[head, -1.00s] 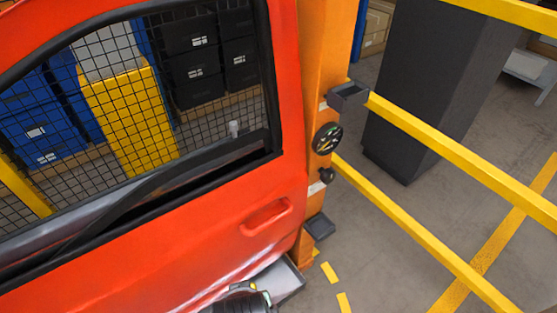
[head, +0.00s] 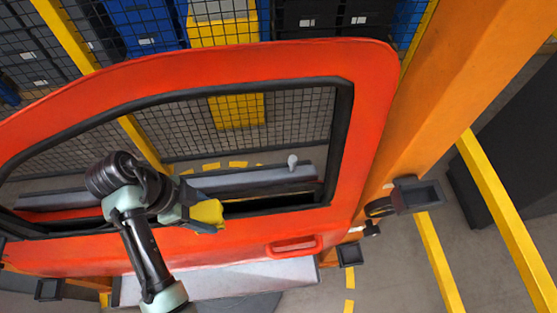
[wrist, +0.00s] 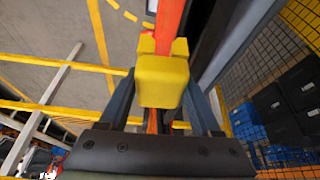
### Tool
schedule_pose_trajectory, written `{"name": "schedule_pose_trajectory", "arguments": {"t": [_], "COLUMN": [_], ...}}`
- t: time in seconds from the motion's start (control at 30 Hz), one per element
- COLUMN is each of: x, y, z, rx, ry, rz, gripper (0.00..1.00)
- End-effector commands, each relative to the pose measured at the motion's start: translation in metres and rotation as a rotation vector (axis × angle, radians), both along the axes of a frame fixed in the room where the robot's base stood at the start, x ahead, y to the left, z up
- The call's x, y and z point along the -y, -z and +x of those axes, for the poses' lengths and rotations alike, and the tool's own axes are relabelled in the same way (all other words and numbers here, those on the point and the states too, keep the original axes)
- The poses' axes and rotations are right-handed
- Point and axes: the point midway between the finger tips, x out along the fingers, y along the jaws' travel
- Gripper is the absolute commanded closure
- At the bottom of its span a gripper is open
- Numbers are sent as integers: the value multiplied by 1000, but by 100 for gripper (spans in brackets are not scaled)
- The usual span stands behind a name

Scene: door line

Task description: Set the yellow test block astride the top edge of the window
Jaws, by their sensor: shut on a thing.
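The yellow test block (wrist: 163,82) is between the two fingers of my gripper (wrist: 162,90) in the wrist view, which is shut on it. Its far end has two prongs with a gap, and a red strip of the door shows beyond the gap. I cannot tell whether they touch. In the head view the block (head: 207,214) is in front of the lower part of the window opening, at the end of my gripper (head: 200,209). The red door (head: 377,110) has a black window frame (head: 344,130). I cannot make out a glass edge for certain.
A dark slot and grey inner sill (head: 250,178) with a small knob (head: 292,161) run along the window's bottom. An orange post (head: 450,70) and yellow rails (head: 500,200) stand at the right. Behind the door is mesh with blue, black and yellow boxes.

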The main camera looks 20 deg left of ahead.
Motion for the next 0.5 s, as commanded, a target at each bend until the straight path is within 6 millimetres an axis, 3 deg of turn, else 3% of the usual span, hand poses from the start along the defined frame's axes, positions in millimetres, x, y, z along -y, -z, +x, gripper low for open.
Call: {"name": "schedule_pose_trajectory", "arguments": {"t": [0.1,0.23,0.5], "x": [-15,-13,36], "y": [-13,-13,-9], "z": [-10,-9,36], "rx": [0,0,4], "ry": [57,87,96], "rz": [1,1,3], "gripper": [100,100,100]}}
